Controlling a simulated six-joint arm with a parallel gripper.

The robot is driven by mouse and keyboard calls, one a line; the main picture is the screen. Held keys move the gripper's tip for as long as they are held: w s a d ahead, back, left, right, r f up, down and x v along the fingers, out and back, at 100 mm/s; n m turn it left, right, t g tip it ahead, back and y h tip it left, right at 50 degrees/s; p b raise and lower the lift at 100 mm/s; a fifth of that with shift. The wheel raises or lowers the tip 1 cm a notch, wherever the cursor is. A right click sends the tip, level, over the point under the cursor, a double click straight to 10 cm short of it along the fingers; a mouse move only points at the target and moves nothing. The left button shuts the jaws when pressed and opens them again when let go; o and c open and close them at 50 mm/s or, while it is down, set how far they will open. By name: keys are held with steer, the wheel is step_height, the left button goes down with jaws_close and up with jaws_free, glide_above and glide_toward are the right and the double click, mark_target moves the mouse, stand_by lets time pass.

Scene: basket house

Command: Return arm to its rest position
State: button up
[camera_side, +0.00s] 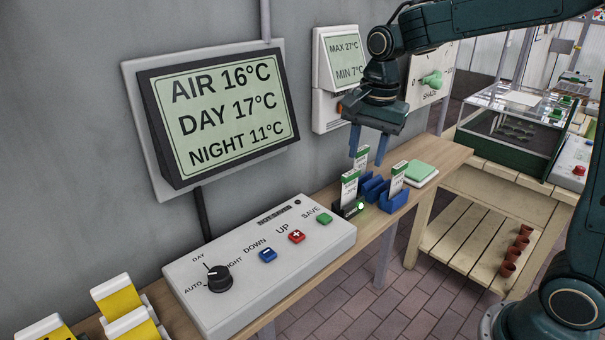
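My gripper (367,146) hangs from my dark arm at the upper right. Another card (397,179) stands in a blue holder (393,201).
A control box (262,262) with a knob and buttons lies on the shelf. A wall display (222,114) reads air 16, day 17, night 11. A green pad (418,172) lies right of the holders. Yellow-and-white packs (117,299) stand lower left. A slatted bench (470,240) is at right.

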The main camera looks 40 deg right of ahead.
steer(key=s+a+r+n+t, duration=0.1)
steer(key=s+n+t, duration=0.1)
steer(key=s+n, duration=0.5)
steer(key=s+a+r+n+t, duration=0.1)
steer(key=s+n, duration=0.6)
steer(key=s, duration=0.7)
steer(key=shift+r+n+t, duration=0.3)
steer(key=shift+t, duration=0.5)
steer(key=shift+o, duration=0.4)
